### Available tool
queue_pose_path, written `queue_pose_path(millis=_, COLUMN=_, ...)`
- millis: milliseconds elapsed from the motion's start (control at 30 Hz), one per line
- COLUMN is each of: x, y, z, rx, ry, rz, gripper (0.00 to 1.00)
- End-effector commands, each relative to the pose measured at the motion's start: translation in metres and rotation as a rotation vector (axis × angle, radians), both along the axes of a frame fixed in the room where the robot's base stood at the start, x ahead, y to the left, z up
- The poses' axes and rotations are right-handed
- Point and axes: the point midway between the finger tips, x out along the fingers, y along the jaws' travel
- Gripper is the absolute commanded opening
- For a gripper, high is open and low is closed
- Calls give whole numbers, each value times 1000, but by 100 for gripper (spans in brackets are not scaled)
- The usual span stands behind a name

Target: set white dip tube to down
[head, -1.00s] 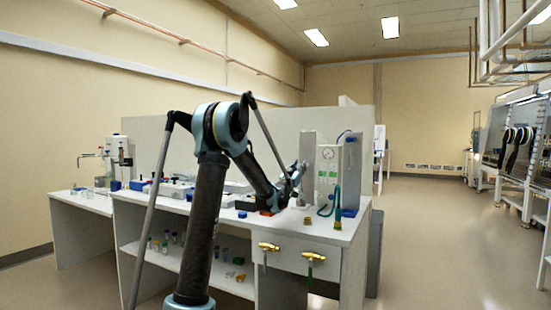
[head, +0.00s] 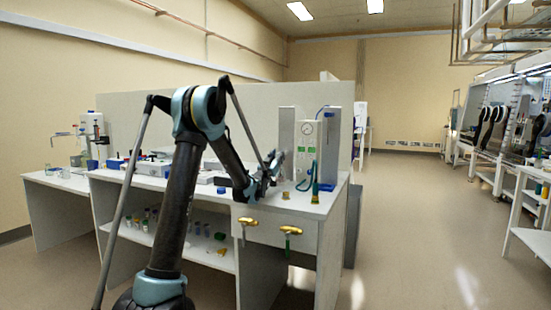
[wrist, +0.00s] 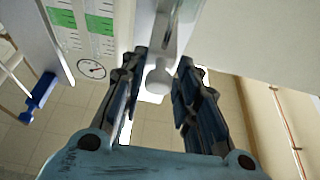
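In the wrist view a white stem with a rounded knob-like end (wrist: 158,76), which looks like the white dip tube, sits between the two fingers of my gripper (wrist: 160,88). The fingers stand apart on either side of it, with a gap showing on each side. I cannot tell whether either finger touches it. In the head view my gripper (head: 274,164) is at the bench, just in front of a tall grey panel (head: 287,132). The tube is too small to make out there.
A green tube (head: 315,184) stands near the bench's right end. Brass valves (head: 289,230) stick out in front. Floor to the right is clear.

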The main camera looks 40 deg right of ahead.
Motion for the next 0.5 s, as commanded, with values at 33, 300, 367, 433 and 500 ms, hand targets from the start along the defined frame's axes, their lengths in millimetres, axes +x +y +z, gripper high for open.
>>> queue_pose_path(millis=33, x=3, y=1, z=0, rx=1, ry=1, rz=4, gripper=40)
queue_pose_path(millis=300, x=0, y=0, z=0, rx=0, ry=0, rz=0, gripper=40)
queue_pose_path(millis=367, x=-1, y=1, z=0, rx=0, ry=0, rz=0, gripper=40)
queue_pose_path(millis=433, x=-2, y=4, z=-2, rx=0, ry=0, rz=0, gripper=40)
queue_pose_path(millis=500, x=-3, y=11, z=-5, rx=0, ry=1, rz=1, gripper=40)
